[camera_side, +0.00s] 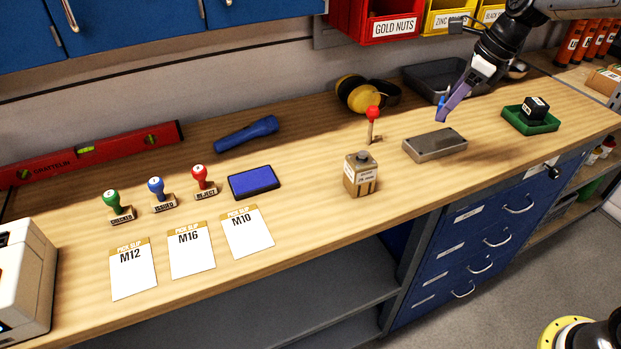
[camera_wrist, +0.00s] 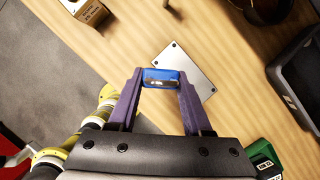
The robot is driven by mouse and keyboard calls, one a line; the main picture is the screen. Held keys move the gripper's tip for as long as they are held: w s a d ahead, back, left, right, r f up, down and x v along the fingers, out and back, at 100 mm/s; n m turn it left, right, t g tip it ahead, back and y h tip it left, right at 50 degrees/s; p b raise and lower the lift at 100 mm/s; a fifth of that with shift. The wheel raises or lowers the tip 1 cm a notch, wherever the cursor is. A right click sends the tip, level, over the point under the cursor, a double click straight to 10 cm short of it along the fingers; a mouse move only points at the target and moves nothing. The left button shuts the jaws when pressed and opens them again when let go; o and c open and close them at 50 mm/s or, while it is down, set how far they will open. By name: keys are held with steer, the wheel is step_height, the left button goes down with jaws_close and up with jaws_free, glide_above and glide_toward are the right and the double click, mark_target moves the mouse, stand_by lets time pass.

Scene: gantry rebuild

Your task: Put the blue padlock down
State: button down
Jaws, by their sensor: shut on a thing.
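The blue padlock (camera_wrist: 160,74) is held between the two purple fingers of my gripper (camera_wrist: 160,84). In the side view only a small blue part of the padlock (camera_side: 441,102) shows beside the purple fingers (camera_side: 448,108); the rest is hidden. My gripper is shut on it. A flat grey metal block (camera_side: 436,143) lies on the bench just below the fingertips in the side view. In the wrist view the padlock overlaps the left part of this block (camera_wrist: 190,70). There seems to be a gap above the block, but its size is hard to tell.
A green tray (camera_side: 541,127) with a black item stands right of the block. A dark tray (camera_side: 425,78) sits behind. Bench between block and bottle is clear.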

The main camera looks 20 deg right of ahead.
steer(key=s+a+r+n+g+y, duration=0.1)
steer(key=s+a+n, duration=0.2)
steer(key=a, duration=0.7)
steer(key=s+a+n+g, duration=0.1)
steer(key=s+a+n, duration=0.2)
steer(key=a, duration=0.8)
glide_toward(306, 180)
steer(key=shift+s+a+f, duration=0.15)
steer(key=shift+a+f, duration=0.45)
steer(key=shift+a, duration=0.1)
steer(key=shift+w+a+f, duration=0.25)
steer(key=shift+w+f, duration=0.2)
steer(key=shift+f, duration=1.65)
steer(key=shift+f, duration=0.15)
steer(key=shift+c, duration=1.7)
jaws_free()
